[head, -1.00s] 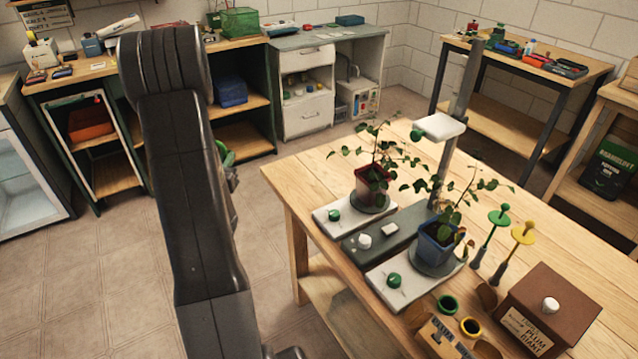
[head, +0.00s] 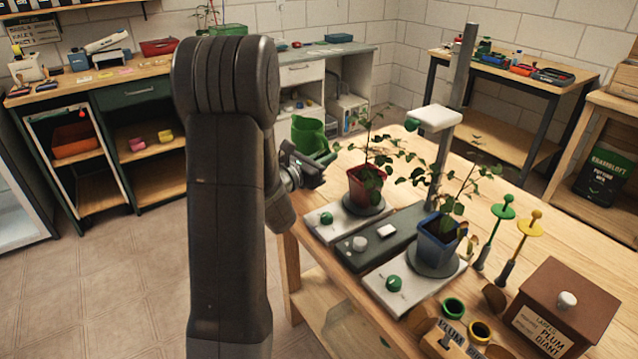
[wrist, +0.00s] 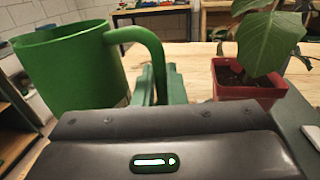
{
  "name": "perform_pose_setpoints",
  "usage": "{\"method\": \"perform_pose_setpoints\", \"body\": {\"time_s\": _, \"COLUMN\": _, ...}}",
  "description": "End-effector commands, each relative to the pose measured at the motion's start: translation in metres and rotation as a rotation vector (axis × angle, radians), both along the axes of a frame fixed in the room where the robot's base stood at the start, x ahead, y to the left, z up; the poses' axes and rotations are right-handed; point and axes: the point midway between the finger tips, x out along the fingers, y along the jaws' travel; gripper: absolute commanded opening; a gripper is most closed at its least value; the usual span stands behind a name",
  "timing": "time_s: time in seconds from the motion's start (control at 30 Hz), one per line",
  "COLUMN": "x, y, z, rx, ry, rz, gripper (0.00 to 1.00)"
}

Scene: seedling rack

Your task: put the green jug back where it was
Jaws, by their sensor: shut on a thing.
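The green jug (head: 308,137) is held up near the far left corner of the wooden plant table (head: 300,240), partly hidden by my arm and gripper. My gripper (head: 325,160) is shut on the jug's handle. In the wrist view the green jug (wrist: 68,68) hangs at the left, roughly upright with its open top showing, and its curved handle runs down between my gripper's fingers (wrist: 160,88). I cannot tell whether its base touches anything.
A red-potted plant (head: 366,183) and a blue-potted plant (head: 438,238) stand on the table, with a grey post (head: 462,70) behind. A bench (head: 125,82) stands at the back left.

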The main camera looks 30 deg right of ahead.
Motion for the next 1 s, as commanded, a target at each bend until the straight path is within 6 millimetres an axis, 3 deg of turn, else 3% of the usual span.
{"method": "perform_pose_setpoints", "body": {"time_s": 0.1, "x": 0.000, "y": 0.000, "z": -0.020, "rx": 0.000, "ry": 0.002, "rz": 0.001, "gripper": 0.00}}
{"method": "perform_pose_setpoints", "body": {"time_s": 0.37, "x": 0.000, "y": 0.000, "z": -0.038, "rx": 0.000, "ry": 0.001, "rz": 0.001, "gripper": 0.00}}
{"method": "perform_pose_setpoints", "body": {"time_s": 0.57, "x": 0.000, "y": 0.000, "z": -0.064, "rx": 0.000, "ry": 0.001, "rz": 0.002, "gripper": 0.00}}
{"method": "perform_pose_setpoints", "body": {"time_s": 0.97, "x": 0.000, "y": 0.001, "z": -0.069, "rx": -0.001, "ry": -0.002, "rz": 0.002, "gripper": 0.00}}
{"method": "perform_pose_setpoints", "body": {"time_s": 1.0, "x": 0.000, "y": 0.001, "z": -0.069, "rx": -0.001, "ry": -0.001, "rz": 0.002, "gripper": 0.13}}
